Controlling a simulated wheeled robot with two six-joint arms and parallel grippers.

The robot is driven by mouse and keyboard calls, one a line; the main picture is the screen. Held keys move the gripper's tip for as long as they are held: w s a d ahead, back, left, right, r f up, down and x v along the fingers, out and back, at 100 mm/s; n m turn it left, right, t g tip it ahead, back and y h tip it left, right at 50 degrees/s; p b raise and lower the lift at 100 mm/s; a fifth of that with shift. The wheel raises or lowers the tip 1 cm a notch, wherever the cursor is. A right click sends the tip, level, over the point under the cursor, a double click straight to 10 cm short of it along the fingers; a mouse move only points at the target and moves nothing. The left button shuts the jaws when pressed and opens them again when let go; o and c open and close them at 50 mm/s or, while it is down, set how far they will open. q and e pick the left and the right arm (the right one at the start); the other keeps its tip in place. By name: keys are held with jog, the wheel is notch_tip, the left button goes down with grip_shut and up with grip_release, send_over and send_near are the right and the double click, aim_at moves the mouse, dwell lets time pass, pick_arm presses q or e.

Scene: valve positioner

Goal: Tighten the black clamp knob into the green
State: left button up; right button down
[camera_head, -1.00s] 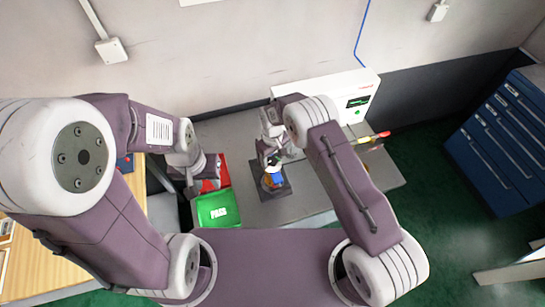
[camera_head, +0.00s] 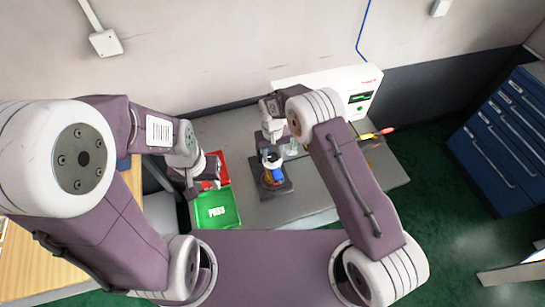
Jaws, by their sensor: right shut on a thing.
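The valve positioner assembly (camera_head: 275,176), with blue and orange parts, stands on a dark square base plate (camera_head: 284,189) on the grey bench. My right gripper (camera_head: 271,160) is directly above it, pointing down. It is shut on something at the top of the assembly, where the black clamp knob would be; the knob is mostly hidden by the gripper. The green mark cannot be made out. My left gripper (camera_head: 208,181) hangs over the red tray at the left, apart from the assembly; its fingers are too small to read.
A green PASS tray (camera_head: 217,222) and a red tray (camera_head: 224,165) lie left of the assembly. A white instrument box (camera_head: 340,85) with a small screen stands at the back. A red-yellow tool (camera_head: 378,133) lies right. Blue drawers (camera_head: 505,140) stand far right.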

jog(key=m+b, duration=0.1)
jog(key=m, duration=0.1)
jog(key=shift+w+f+m+b, duration=0.1)
jog(key=shift+m+b, duration=0.2)
jog(key=shift+m, duration=0.1)
jog(key=m+b, duration=0.1)
jog(key=m, duration=0.2)
jog(key=shift+m+b, duration=0.3)
jog(key=shift+b, duration=0.05)
jog(key=m+b, duration=0.1)
jog(key=m, duration=0.5)
jog(key=shift+b, duration=0.4)
jog(key=m, duration=0.4)
jog(key=shift+b, duration=0.35)
jog(key=m, duration=0.3)
jog(key=shift+m, duration=0.3)
jog(key=m, duration=0.4)
jog(key=shift+b, duration=0.4)
jog(key=shift+m, duration=1.9)
jog(key=c, duration=0.9)
grip_release()
